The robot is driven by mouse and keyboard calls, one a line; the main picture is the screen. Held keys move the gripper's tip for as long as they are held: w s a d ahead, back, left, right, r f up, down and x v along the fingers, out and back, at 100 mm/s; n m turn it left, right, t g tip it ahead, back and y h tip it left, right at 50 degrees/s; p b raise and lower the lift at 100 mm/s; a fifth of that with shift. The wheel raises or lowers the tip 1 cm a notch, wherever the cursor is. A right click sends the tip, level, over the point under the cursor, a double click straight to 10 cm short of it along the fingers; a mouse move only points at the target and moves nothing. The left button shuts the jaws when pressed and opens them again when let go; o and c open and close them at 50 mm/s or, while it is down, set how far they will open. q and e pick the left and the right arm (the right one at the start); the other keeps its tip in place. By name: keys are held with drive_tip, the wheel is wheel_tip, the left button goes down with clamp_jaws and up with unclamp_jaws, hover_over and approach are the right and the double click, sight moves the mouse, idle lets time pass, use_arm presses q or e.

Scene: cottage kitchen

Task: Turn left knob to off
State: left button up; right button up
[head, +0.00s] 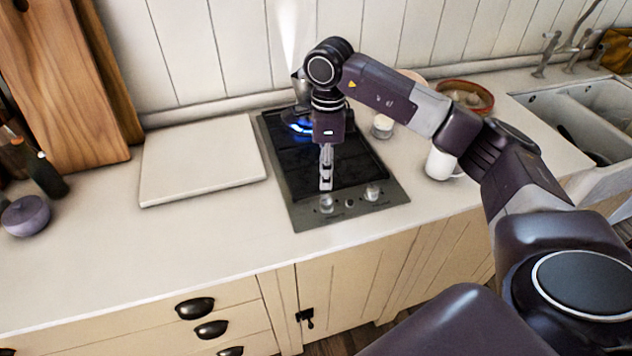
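The dark two-burner stove (350,172) is set in the counter at the middle of the head view. Its left knob (327,204) and right knob (373,193) stand on the front strip, with a smaller button between them. A blue flame (301,127) burns at the back burner, under a kettle (300,88) partly hidden by my arm. My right gripper (326,187) points down, its tips just above and behind the left knob; whether they touch is unclear. The fingers appear as one narrow shape, so their opening cannot be judged. My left gripper is out of view.
A pale board (200,160) lies left of the stove. A small glass jar (382,127) and a white mug (440,163) stand to its right. White steam (289,35) rises behind. A sink (575,115) is at the right. The counter front is clear.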

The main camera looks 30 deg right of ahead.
sight(328, 199)
drive_tip(key=shift+s+d+f, duration=0.15)
drive_tip(key=shift+s+f, duration=0.1)
drive_tip(key=f+p, duration=0.1)
drive_tip(key=f, duration=0.1)
drive_tip(key=s+f+p, duration=0.1)
drive_tip(key=f, duration=0.1)
drive_tip(key=shift+f, duration=0.3)
drive_tip(key=shift+w+f, duration=0.2)
drive_tip(key=shift+f, duration=0.8)
drive_tip(key=shift+s, duration=0.1)
clamp_jaws()
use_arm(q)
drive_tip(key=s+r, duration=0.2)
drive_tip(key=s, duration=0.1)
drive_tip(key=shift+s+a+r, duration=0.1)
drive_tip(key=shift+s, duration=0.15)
